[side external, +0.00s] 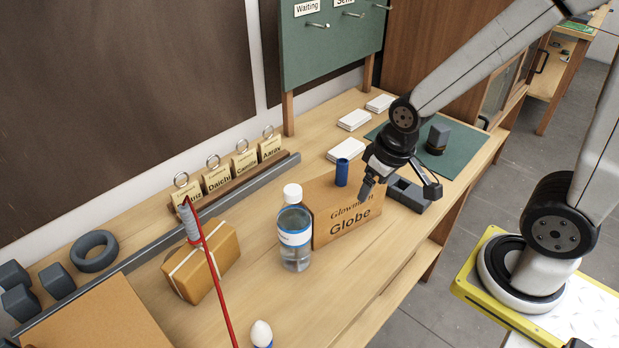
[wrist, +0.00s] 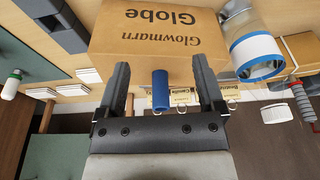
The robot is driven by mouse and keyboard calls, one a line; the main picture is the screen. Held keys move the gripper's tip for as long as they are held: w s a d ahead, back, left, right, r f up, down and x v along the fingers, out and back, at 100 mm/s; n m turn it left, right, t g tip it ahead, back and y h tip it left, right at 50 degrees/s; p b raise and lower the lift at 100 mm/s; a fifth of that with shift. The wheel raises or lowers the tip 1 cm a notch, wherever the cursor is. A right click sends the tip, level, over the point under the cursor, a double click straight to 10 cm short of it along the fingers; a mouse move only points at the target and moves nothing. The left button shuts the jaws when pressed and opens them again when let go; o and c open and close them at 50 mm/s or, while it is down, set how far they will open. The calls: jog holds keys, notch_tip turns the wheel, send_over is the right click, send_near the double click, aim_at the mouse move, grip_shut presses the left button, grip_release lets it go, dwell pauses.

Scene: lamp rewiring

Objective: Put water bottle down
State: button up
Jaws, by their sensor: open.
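The clear water bottle (side external: 295,243) has a white cap and a blue-and-white label. It stands upright on the wooden bench, just left of the Glowmarn Globe box. In the wrist view the bottle (wrist: 256,48) shows at the upper right, outside the fingers. My gripper (side external: 398,189) is open, to the right of the bottle and clear of it, above the bench near the right end of the box. In the wrist view my gripper (wrist: 160,72) has its two fingers apart, with the box and a blue cylinder seen between them.
The cardboard Globe box (side external: 348,215) stands beside the bottle, and a blue cylinder (side external: 342,172) shows at its top. A dark grey block (side external: 408,194) lies beneath my gripper. A wrapped parcel (side external: 200,262) and a red rod (side external: 213,270) are left of the bottle.

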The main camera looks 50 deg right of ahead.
jog(key=w+v, duration=0.2)
jog(key=v, duration=0.5)
jog(key=w+n+t+y, duration=0.3)
jog(key=w+n+t, duration=0.45)
jog(key=w, duration=0.55)
jog(key=s+a+n+g+y, duration=0.3)
jog(key=s+a+n+y, duration=0.45)
jog(key=y, duration=0.65)
jog(key=shift+m, duration=0.7)
jog(key=shift+s+a+f, duration=0.1)
jog(key=shift+a+f, duration=0.1)
jog(key=shift+f, duration=0.55)
jog(key=shift+s+a+f, duration=0.1)
jog(key=shift+a+f, duration=0.05)
jog(key=shift+f, duration=0.55)
jog(key=shift+s+a+f, duration=0.1)
jog(key=shift+a+f, duration=0.1)
jog(key=shift+f, duration=0.55)
jog(key=shift+a, duration=0.1)
jog(key=shift+x, duration=1.2)
jog(key=shift+w, duration=0.1)
